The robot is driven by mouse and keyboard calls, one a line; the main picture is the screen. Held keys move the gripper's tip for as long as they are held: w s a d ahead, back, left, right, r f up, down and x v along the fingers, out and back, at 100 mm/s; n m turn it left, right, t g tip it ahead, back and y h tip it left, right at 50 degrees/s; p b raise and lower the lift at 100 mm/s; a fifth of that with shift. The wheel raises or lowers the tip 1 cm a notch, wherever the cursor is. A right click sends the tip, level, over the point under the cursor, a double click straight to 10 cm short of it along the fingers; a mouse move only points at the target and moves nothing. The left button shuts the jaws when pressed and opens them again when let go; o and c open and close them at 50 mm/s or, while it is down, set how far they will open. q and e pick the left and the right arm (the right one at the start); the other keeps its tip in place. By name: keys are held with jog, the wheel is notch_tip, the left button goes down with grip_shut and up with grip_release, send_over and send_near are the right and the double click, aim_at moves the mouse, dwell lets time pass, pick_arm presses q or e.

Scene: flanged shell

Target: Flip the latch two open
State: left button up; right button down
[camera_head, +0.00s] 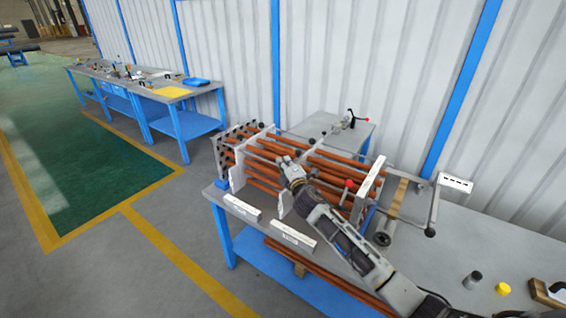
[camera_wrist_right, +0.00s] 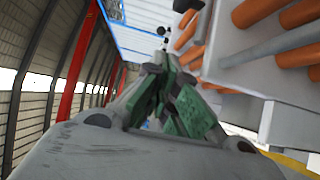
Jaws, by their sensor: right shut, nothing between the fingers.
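The flanged shell assembly, a bundle of orange-brown tubes (camera_head: 262,172) held between upright pale plates (camera_head: 236,166), stands on the grey workbench. My right gripper (camera_head: 284,163) is over the near side of the tubes, shut and empty. In the right wrist view its green-padded fingers (camera_wrist_right: 165,100) are together, with tubes (camera_wrist_right: 285,40) close at the right. A small dark knob (camera_wrist_right: 160,31) shows just beyond the fingertips. A red-knobbed lever (camera_head: 348,184) is at the right plate, and a black-knobbed crank (camera_head: 430,231) stands farther right. I cannot tell which part is latch two. My left gripper is out of view.
White labelled blocks (camera_head: 243,207) lie along the bench's near edge. A smaller table (camera_head: 310,124) stands behind. The aisle at left is clear.

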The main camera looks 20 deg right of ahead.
jog(key=s+b, duration=0.1)
jog(key=s, duration=0.7)
jog(key=shift+s, duration=0.4)
jog(key=shift+d, duration=0.1)
jog(key=shift+s+f, duration=0.1)
dwell(0.3)
